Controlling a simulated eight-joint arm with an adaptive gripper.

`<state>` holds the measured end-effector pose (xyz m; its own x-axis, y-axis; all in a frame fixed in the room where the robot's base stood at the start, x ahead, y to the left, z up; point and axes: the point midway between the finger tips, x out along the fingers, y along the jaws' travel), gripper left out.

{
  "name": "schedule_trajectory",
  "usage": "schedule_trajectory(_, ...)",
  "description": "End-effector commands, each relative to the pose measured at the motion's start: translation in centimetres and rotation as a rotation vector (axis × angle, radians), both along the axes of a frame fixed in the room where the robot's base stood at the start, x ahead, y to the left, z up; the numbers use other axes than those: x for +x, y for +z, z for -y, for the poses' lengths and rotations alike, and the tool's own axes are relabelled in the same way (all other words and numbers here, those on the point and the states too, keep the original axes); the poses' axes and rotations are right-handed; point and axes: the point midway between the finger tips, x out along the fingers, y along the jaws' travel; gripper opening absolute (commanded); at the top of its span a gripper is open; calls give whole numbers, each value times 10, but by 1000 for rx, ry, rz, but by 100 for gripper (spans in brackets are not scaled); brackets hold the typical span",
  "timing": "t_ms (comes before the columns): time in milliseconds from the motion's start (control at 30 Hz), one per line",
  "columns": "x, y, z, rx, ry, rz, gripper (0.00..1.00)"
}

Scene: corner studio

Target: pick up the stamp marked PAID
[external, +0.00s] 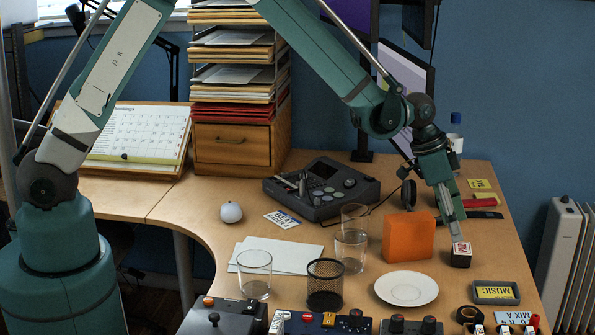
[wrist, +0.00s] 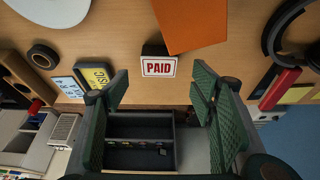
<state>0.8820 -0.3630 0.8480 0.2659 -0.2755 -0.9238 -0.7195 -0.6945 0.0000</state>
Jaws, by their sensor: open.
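The stamp marked PAID (external: 461,254) is a small black block with a white and red label on top. It stands on the desk just right of the orange box. In the wrist view the PAID stamp (wrist: 158,66) lies ahead of the fingertips, between their lines, with its red lettering readable. My gripper (external: 453,228) is above the stamp in the external view, pointing down. In the wrist view my gripper (wrist: 160,85) is open, with its green ribbed fingers apart and nothing between them.
An orange box (external: 408,236) stands close beside the stamp. A white plate (external: 406,288) lies in front. A MUSIC stamp pad (external: 496,293) and a black tape roll (external: 467,314) are near the front right. Headphones (external: 408,194) and a red stapler-like item (external: 478,203) lie behind.

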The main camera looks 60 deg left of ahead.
Motion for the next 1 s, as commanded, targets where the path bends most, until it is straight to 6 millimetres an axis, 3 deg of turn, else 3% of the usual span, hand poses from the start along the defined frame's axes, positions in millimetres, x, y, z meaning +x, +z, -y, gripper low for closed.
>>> schedule_trajectory(400,6,-23,7,0,0,0,56)
schedule_trajectory(800,7,-25,7,0,0,0,56)
schedule_trajectory(1000,10,-36,11,0,0,0,56)
